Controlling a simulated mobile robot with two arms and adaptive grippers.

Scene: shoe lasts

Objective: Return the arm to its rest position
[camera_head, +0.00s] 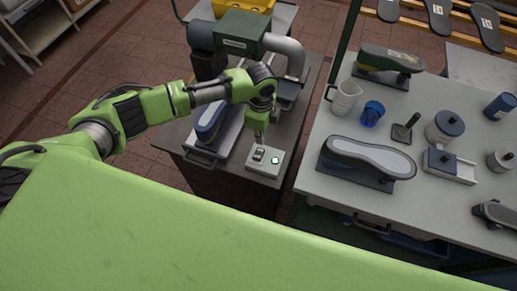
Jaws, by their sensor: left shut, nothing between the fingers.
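My left arm (150,107) comes in from the left and reaches over the dark machine table. My right gripper is not in view.
Behind the arm stands a green and grey machine (241,36). A blue shoe last (211,120) lies beside the control box. The pale table (320,200) at right holds shoe lasts, a white jug (346,98), a blue cup (372,113) and several pots.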

